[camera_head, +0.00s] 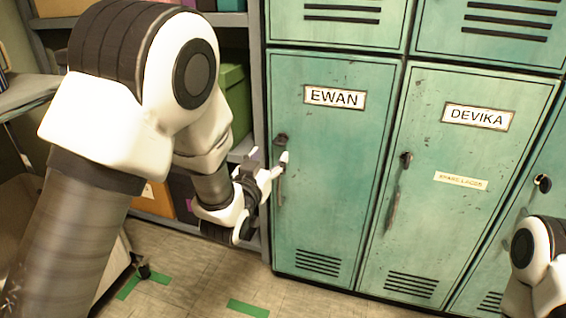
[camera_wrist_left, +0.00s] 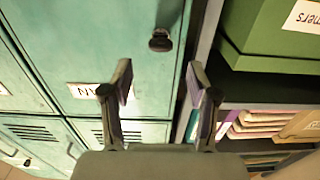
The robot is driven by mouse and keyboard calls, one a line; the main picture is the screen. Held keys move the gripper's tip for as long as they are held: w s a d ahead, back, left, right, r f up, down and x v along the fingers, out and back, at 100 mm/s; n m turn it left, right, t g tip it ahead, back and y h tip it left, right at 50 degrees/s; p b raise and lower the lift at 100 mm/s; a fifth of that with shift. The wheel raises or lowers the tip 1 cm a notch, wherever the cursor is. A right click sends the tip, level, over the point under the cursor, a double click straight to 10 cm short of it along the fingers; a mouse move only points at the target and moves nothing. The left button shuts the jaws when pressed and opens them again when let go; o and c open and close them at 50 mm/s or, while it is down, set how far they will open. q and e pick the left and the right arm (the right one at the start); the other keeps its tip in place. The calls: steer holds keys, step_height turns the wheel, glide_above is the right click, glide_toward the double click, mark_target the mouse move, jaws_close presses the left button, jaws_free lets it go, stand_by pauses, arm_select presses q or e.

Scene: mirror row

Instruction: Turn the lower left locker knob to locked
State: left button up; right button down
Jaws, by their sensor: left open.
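The lower left locker door (camera_head: 325,210) is green, shut and labelled EWAN. Its dark knob (camera_head: 281,139) is near the door's left edge and shows in the left wrist view (camera_wrist_left: 160,42) as a small dark rounded piece. I cannot tell which way it is turned. My left gripper (camera_head: 277,164) is at the door's left edge, just below the knob in the head view. In the wrist view its two fingers (camera_wrist_left: 160,80) are spread, with the knob beyond the tips, and nothing is between them.
The DEVIKA locker (camera_head: 430,225) stands to the right, with its own dark knob (camera_head: 405,159). Shelving with a green box (camera_head: 232,98) stands left of the lockers, close to my left arm. Part of my right arm shows at the lower right. Green tape (camera_head: 247,308) marks the floor.

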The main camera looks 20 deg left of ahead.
mark_target(278, 145)
arm_select(q)
steer(key=w+b, duration=0.2)
steer(key=w, duration=0.4)
steer(key=shift+w+d+f, duration=0.1)
steer(key=shift+w, duration=0.4)
jaws_close()
